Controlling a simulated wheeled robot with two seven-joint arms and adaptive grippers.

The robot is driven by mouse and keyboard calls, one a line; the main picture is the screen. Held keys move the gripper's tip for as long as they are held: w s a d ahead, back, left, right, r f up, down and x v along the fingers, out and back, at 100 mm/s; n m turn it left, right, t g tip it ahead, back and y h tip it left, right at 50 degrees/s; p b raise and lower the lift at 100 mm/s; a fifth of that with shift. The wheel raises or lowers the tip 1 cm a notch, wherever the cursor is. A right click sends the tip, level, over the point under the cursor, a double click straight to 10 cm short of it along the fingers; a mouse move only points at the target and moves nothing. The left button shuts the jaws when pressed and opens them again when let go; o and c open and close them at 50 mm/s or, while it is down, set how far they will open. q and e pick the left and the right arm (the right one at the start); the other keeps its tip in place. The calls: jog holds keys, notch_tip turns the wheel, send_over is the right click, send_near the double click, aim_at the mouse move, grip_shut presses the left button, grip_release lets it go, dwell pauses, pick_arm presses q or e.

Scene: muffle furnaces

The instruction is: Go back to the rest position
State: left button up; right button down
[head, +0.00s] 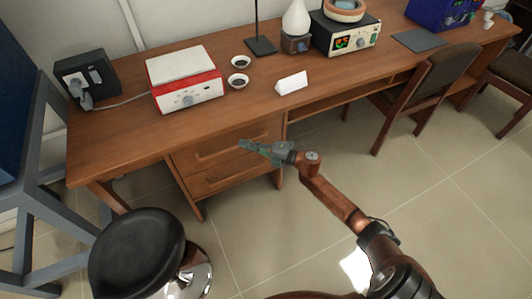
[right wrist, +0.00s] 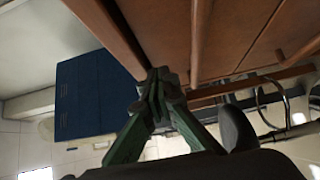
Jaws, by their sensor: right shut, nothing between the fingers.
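My right gripper (head: 245,145) is shut and empty in the head view. It is held in front of the desk's drawers, below the edge of the wooden desk (head: 130,136). In the right wrist view its green fingers (right wrist: 158,90) meet at their tips with nothing between them. My right arm reaches in from the lower right of the head view. My left gripper is not in view.
A red and white device (head: 187,90), two small bowls, a white card (head: 292,83) and a device with a lit display (head: 345,38) stand on the desk. A black stool (head: 137,252) is at lower left. A chair (head: 435,90) stands at right. The floor right of the stool is clear.

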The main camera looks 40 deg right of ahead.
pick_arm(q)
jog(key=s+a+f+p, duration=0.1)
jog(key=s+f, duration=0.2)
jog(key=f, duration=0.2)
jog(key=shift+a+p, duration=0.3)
pick_arm(e)
jog(key=v, duration=0.7)
jog(key=shift+a, duration=0.2)
jog(key=shift+s+f, duration=0.1)
